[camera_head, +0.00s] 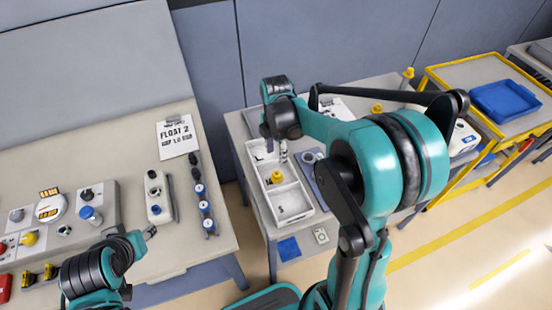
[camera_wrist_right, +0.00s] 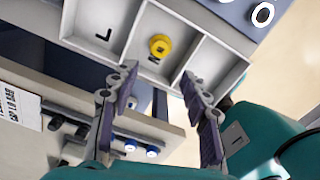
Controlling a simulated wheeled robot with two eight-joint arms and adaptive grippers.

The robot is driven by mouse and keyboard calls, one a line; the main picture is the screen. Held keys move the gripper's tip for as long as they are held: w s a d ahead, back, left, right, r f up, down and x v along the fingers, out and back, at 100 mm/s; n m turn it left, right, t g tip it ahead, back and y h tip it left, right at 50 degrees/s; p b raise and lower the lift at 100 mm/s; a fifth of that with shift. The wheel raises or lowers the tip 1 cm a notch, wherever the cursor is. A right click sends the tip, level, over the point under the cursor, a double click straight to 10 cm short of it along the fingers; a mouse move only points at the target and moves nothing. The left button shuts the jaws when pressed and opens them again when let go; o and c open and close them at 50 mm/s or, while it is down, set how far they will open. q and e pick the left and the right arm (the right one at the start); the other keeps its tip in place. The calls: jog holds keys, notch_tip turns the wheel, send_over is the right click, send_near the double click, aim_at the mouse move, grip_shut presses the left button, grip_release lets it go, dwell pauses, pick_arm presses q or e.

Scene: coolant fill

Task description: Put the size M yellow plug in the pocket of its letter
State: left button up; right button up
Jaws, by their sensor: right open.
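A white tray (camera_head: 306,211) with three lettered pockets stands on the side table. A yellow plug (camera_head: 277,177) sits in its middle pocket; in the right wrist view the plug (camera_wrist_right: 160,46) stands beside a letter that looks like M, partly covered. The pocket to its left there reads L; the pocket at the tray's near end in the head view reads S. My right gripper (camera_wrist_right: 160,78) is open and empty, its fingertips apart from the plug and near the tray's edge. My left gripper (camera_head: 150,232) is low over the left bench, its jaws too small to judge.
More yellow plugs stand farther back, one on the side table (camera_head: 376,108) and one near its far end (camera_head: 408,73). The left bench holds a control box (camera_head: 90,212), blue-capped parts (camera_head: 204,207) and a float sign (camera_head: 177,137). A yellow cart holds a blue tray (camera_head: 505,100).

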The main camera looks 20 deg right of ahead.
jog(key=s+a+r+m+t, duration=0.3)
jog(key=s+m, duration=0.4)
jog(key=m, duration=0.3)
jog(key=s+a+r+m+t, duration=0.2)
jog(key=s+r+m+t, duration=0.2)
jog(key=s+m, duration=0.3)
jog(key=shift+a+r+m, duration=0.25)
jog(key=shift+a+m, duration=0.15)
jog(key=shift+m, duration=1.3)
